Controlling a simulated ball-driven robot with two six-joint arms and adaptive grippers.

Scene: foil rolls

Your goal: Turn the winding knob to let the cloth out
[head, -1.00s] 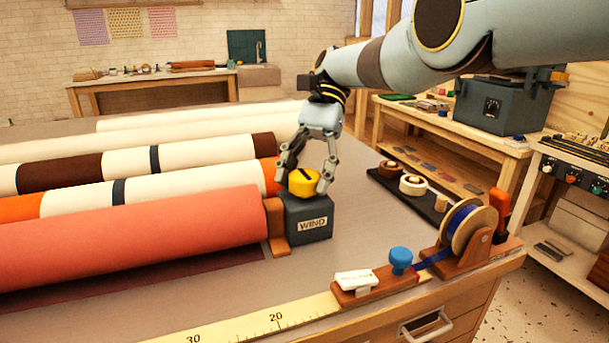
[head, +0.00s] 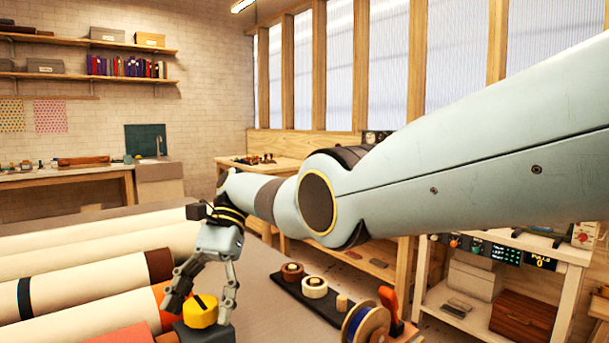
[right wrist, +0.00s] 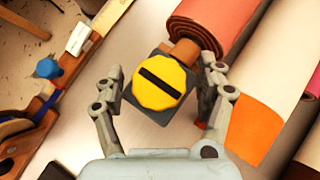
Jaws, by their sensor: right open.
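The yellow winding knob (head: 201,312), with a dark slot across its top, sits on the grey winder box (head: 212,336) at the bottom of the head view. In the right wrist view the knob (right wrist: 172,70) is central, its slot slanting down to the right. My right gripper (head: 197,309) is open, with its fingers on opposite sides of the knob; in the right wrist view (right wrist: 163,80) gaps show between fingers and knob. The salmon cloth roll (right wrist: 196,27) lies beside the box. My left gripper is out of view.
Other cloth rolls (head: 90,279) lie to the left on the table. A dark tray (head: 291,290) with small rolls and a blue ribbon spool (head: 366,325) stand to the right. A blue stamp-like knob (right wrist: 48,68) shows in the wrist view.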

